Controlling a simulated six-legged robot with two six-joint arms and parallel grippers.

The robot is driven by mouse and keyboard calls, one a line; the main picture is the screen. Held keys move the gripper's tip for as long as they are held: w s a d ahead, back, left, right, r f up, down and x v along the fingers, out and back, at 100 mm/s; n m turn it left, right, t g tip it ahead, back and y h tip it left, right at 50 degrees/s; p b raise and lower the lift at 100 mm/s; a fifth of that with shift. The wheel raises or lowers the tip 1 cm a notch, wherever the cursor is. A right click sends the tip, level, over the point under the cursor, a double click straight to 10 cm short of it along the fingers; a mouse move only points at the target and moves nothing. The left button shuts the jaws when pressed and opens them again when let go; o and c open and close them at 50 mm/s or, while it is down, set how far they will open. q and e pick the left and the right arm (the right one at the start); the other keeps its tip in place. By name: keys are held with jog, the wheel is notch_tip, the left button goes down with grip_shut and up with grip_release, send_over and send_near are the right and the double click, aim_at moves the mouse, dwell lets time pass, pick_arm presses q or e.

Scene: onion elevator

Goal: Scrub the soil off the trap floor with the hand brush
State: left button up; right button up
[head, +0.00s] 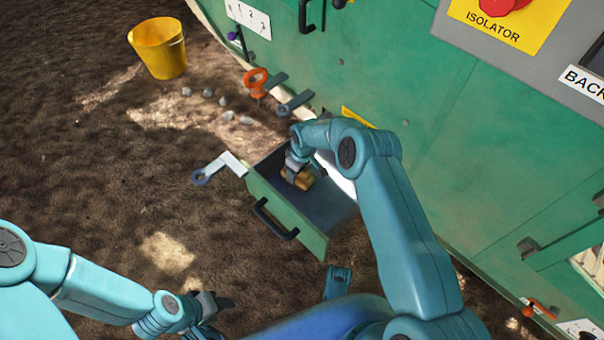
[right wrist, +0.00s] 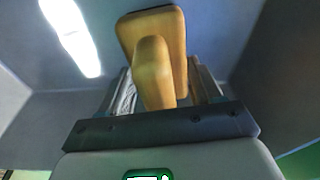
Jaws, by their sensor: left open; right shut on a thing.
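The trap is an open green drawer-like box with a dark grey floor (head: 325,205) and a black handle (head: 272,222) on its front. My right gripper (head: 296,172) reaches down into it, shut on the hand brush (head: 303,180), a tan wooden block with a raised grip. In the right wrist view the brush (right wrist: 155,55) sits between the fingers (right wrist: 165,90), its bristles hidden. I cannot tell if the bristles touch the floor. No clear soil shows on the visible floor. My left gripper (head: 215,305) is open and empty above the ground at the lower left.
A yellow bucket (head: 158,48) stands on the brown ground at the upper left. Several grey stones (head: 226,116) lie near the green machine wall (head: 400,70). The ground at left is mostly clear.

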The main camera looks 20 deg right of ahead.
jog(key=shift+r, duration=0.15)
jog(key=shift+r+p, duration=1.75)
jog(key=shift+r, duration=1.1)
jog(key=shift+r, duration=0.1)
jog(key=shift+r+p, duration=0.85)
jog(key=shift+r, duration=0.55)
